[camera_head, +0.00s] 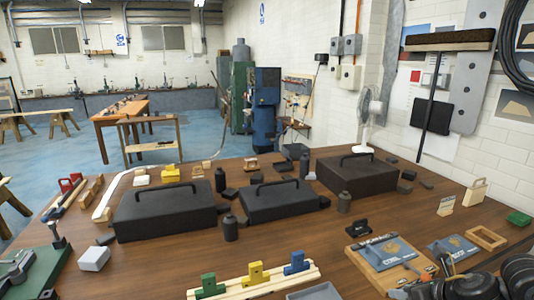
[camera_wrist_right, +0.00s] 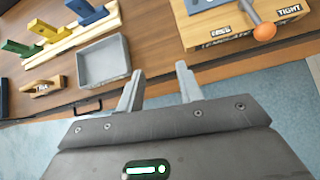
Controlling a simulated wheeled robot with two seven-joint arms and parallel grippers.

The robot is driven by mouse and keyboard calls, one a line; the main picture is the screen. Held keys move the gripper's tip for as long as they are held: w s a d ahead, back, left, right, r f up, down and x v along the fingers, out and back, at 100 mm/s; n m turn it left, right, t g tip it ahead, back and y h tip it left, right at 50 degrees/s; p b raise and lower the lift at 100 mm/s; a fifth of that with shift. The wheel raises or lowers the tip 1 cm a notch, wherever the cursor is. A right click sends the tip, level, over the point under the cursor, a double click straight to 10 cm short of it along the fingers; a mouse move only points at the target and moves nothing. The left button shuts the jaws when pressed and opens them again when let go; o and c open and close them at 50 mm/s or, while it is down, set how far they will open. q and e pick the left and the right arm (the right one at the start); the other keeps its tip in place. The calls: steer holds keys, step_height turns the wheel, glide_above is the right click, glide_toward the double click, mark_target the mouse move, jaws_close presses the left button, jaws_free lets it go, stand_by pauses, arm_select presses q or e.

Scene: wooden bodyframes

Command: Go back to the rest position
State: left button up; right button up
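My right gripper shows in the right wrist view (camera_wrist_right: 158,85), with its two grey fingers apart and nothing between them. It hangs beyond the table's front edge, over the blue floor, near the grey tray (camera_wrist_right: 104,62) and the wooden template board (camera_wrist_right: 225,38). In the head view my right arm comes in dark at the lower right corner, and its gripper (camera_head: 412,288) shows only in part near the bottom edge. My left gripper is not seen in either view.
The wooden table (camera_head: 345,262) holds a rail (camera_head: 262,286) with green, yellow and blue blocks, three black cases (camera_head: 165,210), small bottles and boards. A green-based metal fixture (camera_head: 38,270) stands front left. The grey tray (camera_head: 315,291) lies near the front edge. Floor before the table is clear.

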steer(key=s+a+f+m+t, duration=0.1)
steer(key=s+a+f+m, duration=0.25)
steer(key=a+m, duration=0.4)
steer(key=s+a+f+m+t, duration=0.1)
steer(key=s+a+f+m, duration=0.1)
steer(key=a+f+m, duration=0.55)
steer(key=s+d+f+m+g+h, duration=0.15)
steer(key=s+f+m+g, duration=0.25)
steer(key=s+m, duration=0.7)
steer(key=s+d+f+m+g+h, duration=0.1)
steer(key=s+d+f+m+g, duration=0.25)
steer(key=s+m, duration=0.65)
step_height(320, 180, down, 29)
steer(key=s+a+g, duration=0.1)
steer(key=s, duration=0.2)
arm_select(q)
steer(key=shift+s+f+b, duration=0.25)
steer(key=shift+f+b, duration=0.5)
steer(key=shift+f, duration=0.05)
arm_select(e)
steer(key=s+d+f+g, duration=0.1)
steer(key=s+d+f, duration=0.2)
steer(key=s+f, duration=1.1)
steer(key=shift+s+f, duration=0.35)
steer(key=shift+s, duration=0.2)
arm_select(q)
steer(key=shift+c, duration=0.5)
